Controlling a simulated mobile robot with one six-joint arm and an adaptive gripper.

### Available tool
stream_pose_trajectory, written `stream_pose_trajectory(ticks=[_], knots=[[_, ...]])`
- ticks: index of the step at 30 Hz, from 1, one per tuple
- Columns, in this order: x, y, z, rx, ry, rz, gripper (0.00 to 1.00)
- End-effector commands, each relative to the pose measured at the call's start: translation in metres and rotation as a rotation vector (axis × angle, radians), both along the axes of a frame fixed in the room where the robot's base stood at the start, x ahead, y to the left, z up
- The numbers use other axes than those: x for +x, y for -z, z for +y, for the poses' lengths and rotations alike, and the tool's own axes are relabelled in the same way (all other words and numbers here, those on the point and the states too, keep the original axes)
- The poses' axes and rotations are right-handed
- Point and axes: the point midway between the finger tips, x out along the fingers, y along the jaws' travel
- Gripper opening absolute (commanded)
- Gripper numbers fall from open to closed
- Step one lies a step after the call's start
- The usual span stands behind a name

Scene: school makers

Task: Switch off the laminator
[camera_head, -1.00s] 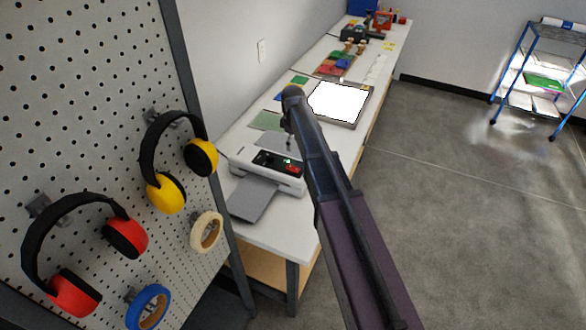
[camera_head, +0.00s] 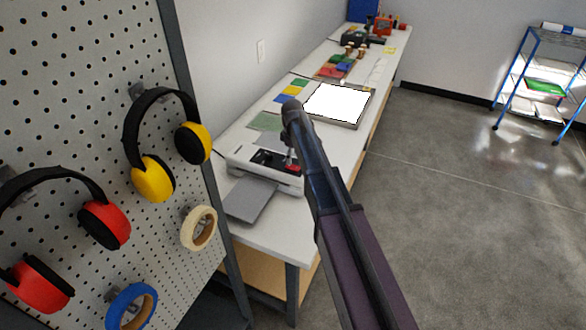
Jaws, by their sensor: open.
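The laminator (camera_head: 240,159) is a white machine with a dark control panel (camera_head: 266,158) and a grey tray (camera_head: 250,198) at its front, on the near part of the white bench. A red switch (camera_head: 292,169) shows at the right end of the panel. My gripper (camera_head: 290,157) is small in the view and hangs down over the right end of the panel, right by the red switch. It is open with nothing seen in it. I cannot tell whether it touches the switch. No green light shows on the panel now; my gripper covers that spot.
A bright white light panel (camera_head: 337,103) lies behind the laminator, with coloured sheets (camera_head: 290,93) beside it. A pegboard (camera_head: 60,100) with yellow earmuffs (camera_head: 153,178), red earmuffs and tape rolls stands close at left. A blue cart (camera_head: 545,75) is at far right. The floor at right is clear.

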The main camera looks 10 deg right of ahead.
Motion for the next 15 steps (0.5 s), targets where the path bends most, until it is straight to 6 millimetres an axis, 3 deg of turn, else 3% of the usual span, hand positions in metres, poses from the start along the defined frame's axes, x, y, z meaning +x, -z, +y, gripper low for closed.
stream_pose_trajectory(ticks=[6, 15], knots=[[0.000, 0.021, 0.000, 0.000, 0.000, 0.000, 0.77], [0.000, 0.036, 0.000, 0.000, 0.000, 0.000, 0.77]])
